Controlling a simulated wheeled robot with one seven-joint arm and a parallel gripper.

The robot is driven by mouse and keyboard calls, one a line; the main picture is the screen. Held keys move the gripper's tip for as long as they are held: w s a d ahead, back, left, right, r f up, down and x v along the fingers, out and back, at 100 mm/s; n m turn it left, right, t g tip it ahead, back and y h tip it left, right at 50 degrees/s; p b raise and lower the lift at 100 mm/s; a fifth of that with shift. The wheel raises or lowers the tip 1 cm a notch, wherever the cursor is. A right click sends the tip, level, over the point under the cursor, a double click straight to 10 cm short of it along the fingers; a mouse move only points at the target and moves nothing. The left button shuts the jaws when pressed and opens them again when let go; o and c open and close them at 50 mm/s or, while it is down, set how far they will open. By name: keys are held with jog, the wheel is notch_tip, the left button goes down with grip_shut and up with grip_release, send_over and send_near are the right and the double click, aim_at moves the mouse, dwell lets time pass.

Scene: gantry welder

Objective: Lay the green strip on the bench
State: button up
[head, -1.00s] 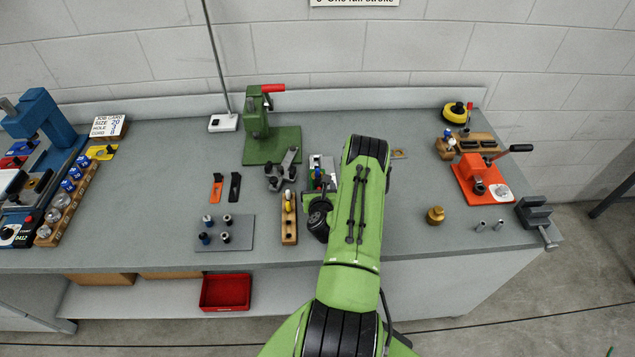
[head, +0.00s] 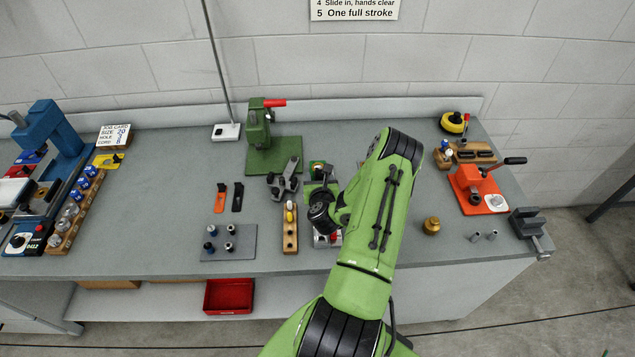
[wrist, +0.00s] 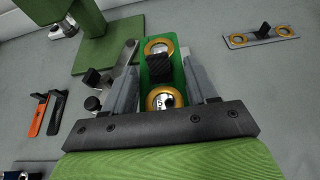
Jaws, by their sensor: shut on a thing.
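The green strip (wrist: 178,64) is between the fingers of my gripper (wrist: 163,77) in the wrist view. It carries two gold-rimmed round fittings and a black block between them. My gripper is shut on it. In the head view, my gripper (head: 322,185) is over the middle of the bench (head: 380,258), right of the green press, with a bit of the strip (head: 317,167) showing beyond it. I cannot tell whether the strip touches the bench. My forearm hides the bench to the right of the gripper.
A green press (head: 272,157) with a red handle stands behind left. A grey linkage (head: 285,180) is close to my gripper's left. A wooden block (head: 290,230) with pegs stands in front left. In the wrist view, a grey plate with two gold rings (wrist: 262,36) lies right, with bare bench around it.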

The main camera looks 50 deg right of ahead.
jog(key=shift+r, duration=0.55)
jog(key=shift+w+f, duration=0.1)
jog(key=w+a+r+n+t+y+b, duration=0.15)
jog(key=w+a+n+y, duration=0.3)
jog(key=a, duration=0.85)
jog(key=w+a+r+n+t+y+b, duration=0.1)
jog(key=w+a+r+n+y+b, duration=0.25)
jog(key=a, duration=0.85)
jog(key=w+a+r+n+t+y, duration=0.1)
jog(key=w+a+n+y, duration=0.35)
jog(key=a, duration=0.85)
jog(key=s+f+m+t+h, duration=0.1)
jog(key=s+f+m+h, duration=0.1)
jog(key=f, duration=0.5)
jog(key=shift+s+m, duration=0.35)
jog(key=shift+s, duration=0.4)
